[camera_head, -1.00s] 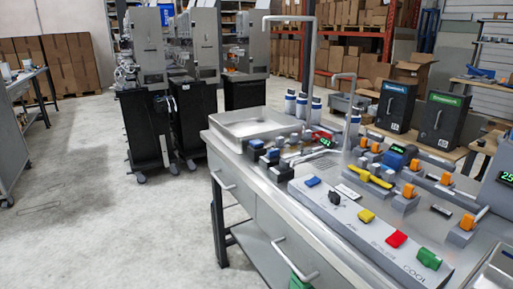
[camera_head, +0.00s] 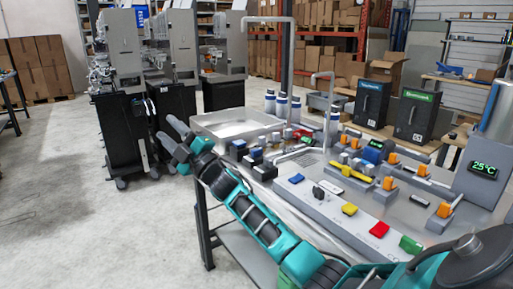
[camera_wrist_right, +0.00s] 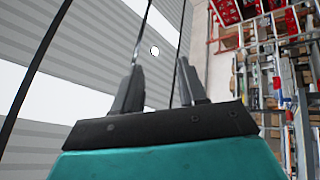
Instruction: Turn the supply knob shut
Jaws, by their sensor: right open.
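The metal counter (camera_head: 330,222) carries several valves and knobs. Orange handles (camera_head: 388,184) sit on grey pipe fittings at the right and back, and a yellow lever (camera_head: 355,175) lies on a fitting near the middle. The sloped front panel has a small dark knob (camera_head: 318,192) and blue, yellow, red and green coloured parts. I cannot tell which one is the supply knob. My right gripper (camera_head: 166,127) is raised beyond the counter's left front edge, apart from all knobs. In the right wrist view, its fingers (camera_wrist_right: 160,88) are spread with nothing between them. My left gripper is not in view.
A steel sink (camera_head: 235,122) and tall faucet stand at the counter's back left. Blue-capped bottles (camera_head: 281,104) stand behind the fittings. A display (camera_head: 484,170) reads 25 °C at the right. Dark machines (camera_head: 125,130) stand on the floor behind my arm. Floor at left is clear.

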